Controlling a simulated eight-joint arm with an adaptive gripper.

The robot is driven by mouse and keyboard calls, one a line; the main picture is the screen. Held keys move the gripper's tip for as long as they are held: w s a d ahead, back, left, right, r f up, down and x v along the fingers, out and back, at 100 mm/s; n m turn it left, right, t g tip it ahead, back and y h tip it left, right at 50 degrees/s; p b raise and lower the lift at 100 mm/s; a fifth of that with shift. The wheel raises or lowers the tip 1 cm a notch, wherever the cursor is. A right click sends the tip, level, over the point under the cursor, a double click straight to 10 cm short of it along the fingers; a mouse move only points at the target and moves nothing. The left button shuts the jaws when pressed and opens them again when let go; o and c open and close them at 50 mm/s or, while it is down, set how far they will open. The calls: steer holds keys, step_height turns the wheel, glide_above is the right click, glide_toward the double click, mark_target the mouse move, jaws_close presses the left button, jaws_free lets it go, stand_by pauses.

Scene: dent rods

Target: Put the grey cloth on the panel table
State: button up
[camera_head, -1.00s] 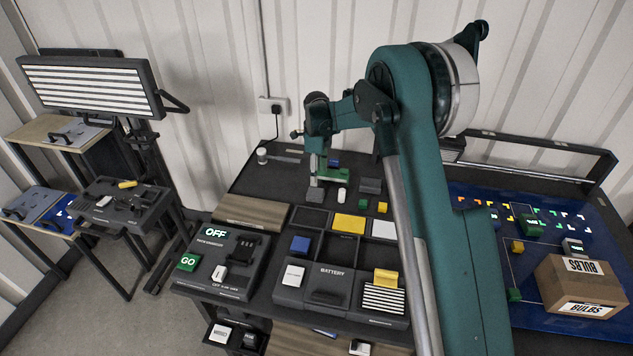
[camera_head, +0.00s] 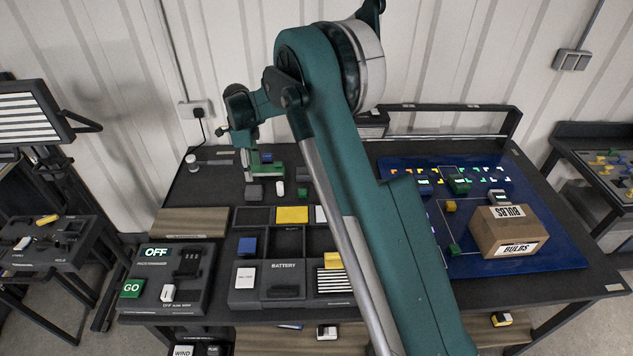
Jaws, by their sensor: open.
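A small dark grey piece (camera_head: 254,191), which may be the grey cloth, lies on the black table (camera_head: 200,210) near its back left. I cannot tell cloth from block at this size. My gripper (camera_head: 249,178) points down right above or behind this piece, its fingers open. I cannot tell whether they touch it. A second dark grey piece (camera_head: 303,174) lies to the right, partly beside my arm. A blue panel (camera_head: 560,250) covers the right part of the table top; I cannot tell whether this is the panel table.
A green block (camera_head: 270,170) and a white piece (camera_head: 280,188) stand close to my gripper. A cardboard BULBS box (camera_head: 508,231) stands on the blue panel. Another table (camera_head: 585,140) stands at far right. My arm hides the middle.

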steer(key=s+d+r+n+t, duration=0.1)
steer(key=s+d+r+n, duration=0.2)
steer(key=s+d+r, duration=0.45)
steer(key=s+d+r+n+t, duration=0.1)
steer(key=s+d+r+n, duration=0.3)
steer(key=d+r, duration=0.6)
steer(key=s+d+r+n+t, duration=0.1)
steer(key=s+d+r, duration=0.6)
steer(key=d+r, duration=0.2)
steer(key=s+d+r+n+t, duration=0.1)
steer(key=s+d+n, duration=0.2)
steer(key=s+d, duration=0.35)
steer(key=s+d+r+n+t, duration=0.15)
steer(key=s+d, duration=0.25)
steer(key=s, duration=0.5)
steer(key=s+d+f+n+t, duration=0.1)
steer(key=s+d+f+n, duration=0.1)
steer(key=s, duration=0.5)
steer(key=s+d+f+n, duration=0.3)
steer(key=s+d, duration=0.1)
steer(key=s, duration=0.3)
steer(key=shift+s+d+f+t, duration=0.2)
steer(key=shift+s+d+t, duration=0.1)
steer(key=shift+s+t, duration=0.05)
steer(key=shift+f+n, duration=0.15)
steer(key=shift+n, duration=0.1)
